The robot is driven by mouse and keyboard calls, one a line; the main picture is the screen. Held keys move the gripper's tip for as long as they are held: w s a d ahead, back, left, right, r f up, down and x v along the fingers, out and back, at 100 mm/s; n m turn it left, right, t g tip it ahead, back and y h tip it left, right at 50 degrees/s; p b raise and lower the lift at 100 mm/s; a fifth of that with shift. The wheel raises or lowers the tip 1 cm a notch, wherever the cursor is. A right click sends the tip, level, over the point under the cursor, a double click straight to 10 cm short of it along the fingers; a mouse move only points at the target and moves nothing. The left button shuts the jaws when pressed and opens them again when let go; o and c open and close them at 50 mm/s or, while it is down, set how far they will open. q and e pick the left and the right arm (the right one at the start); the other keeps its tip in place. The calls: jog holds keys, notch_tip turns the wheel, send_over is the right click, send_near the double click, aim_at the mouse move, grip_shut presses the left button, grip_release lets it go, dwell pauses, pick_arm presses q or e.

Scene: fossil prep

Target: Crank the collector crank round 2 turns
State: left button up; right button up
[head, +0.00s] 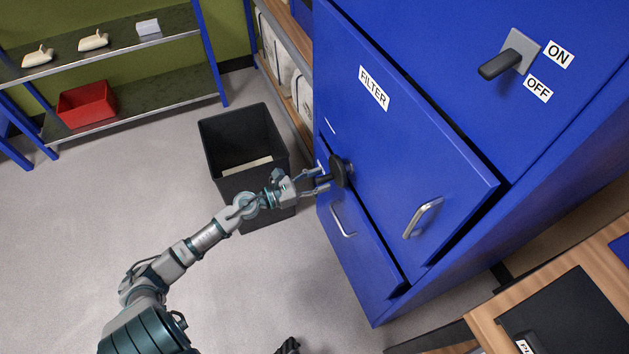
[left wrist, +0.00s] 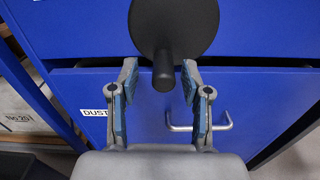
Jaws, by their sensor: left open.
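The collector crank (head: 339,170) is a black round disc with a short black handle on the left side of the blue cabinet. In the left wrist view the disc (left wrist: 178,22) is at the top and its handle (left wrist: 163,70) points toward me, at the disc's lower part. My left gripper (head: 321,181) is open at the crank. Its two fingers stand on either side of the handle, with a visible gap to each. The gripper partly hides the handle in the head view.
The blue cabinet (head: 400,130) has a FILTER door with a metal handle (head: 422,216), a lower drawer with a handle (head: 342,220), and an ON/OFF lever (head: 500,65). A black bin (head: 245,190) stands close to my left gripper. Clear floor lies left of my arm.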

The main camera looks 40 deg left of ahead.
pick_arm(q)
jog(key=v, duration=1.2)
jog(key=shift+a+f, duration=0.1)
jog(key=shift+f, duration=0.05)
